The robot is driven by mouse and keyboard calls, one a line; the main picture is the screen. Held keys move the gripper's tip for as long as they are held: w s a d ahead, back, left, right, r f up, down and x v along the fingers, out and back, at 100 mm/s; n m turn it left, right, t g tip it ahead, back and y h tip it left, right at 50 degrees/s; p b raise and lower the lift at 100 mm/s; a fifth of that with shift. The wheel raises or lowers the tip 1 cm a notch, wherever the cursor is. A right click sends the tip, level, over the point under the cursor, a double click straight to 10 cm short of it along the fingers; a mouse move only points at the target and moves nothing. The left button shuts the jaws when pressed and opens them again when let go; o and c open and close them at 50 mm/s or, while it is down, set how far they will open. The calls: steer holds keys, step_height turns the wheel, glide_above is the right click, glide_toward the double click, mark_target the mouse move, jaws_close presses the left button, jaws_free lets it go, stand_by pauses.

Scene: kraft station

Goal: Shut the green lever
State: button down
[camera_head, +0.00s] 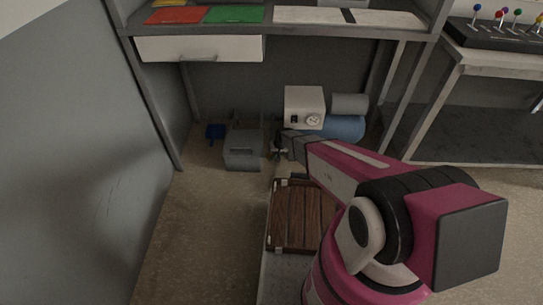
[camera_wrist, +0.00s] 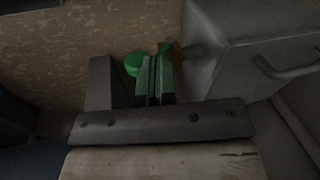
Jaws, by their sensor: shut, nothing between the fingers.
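The green lever (camera_wrist: 133,65) shows in the wrist view as a green rounded end just left of my gripper's fingers, with another green bit at their right beside a brass-coloured fitting (camera_wrist: 178,53). The fingers hide the part between. My gripper (camera_wrist: 157,70) is shut and empty, with its fingertips at the lever; I cannot tell whether they touch it. The fitting joins a short pipe on a grey metal box (camera_wrist: 235,50). In the head view my gripper (camera_head: 279,151) is low, just right of the grey box (camera_head: 243,150); the lever is too small to tell there.
A white unit with a dial (camera_head: 304,107) and a blue tank (camera_head: 343,128) stand close behind my arm. A small blue object (camera_head: 214,131) lies left of the box. A shelf with a white drawer (camera_head: 200,48) is above. Floor at front left is clear.

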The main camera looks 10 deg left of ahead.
steer(key=d+f+y, duration=0.1)
steer(key=d+y, duration=0.1)
steer(key=d+f+y, duration=0.2)
steer(key=y, duration=0.1)
steer(key=shift+w+f, duration=0.1)
stand_by(0.4)
steer(key=shift+a+f, duration=0.15)
steer(key=shift+a, duration=0.55)
steer(key=a+r+v, duration=0.1)
steer(key=v, duration=1.1)
steer(key=shift+s+a, duration=0.2)
steer(key=shift+a, duration=0.2)
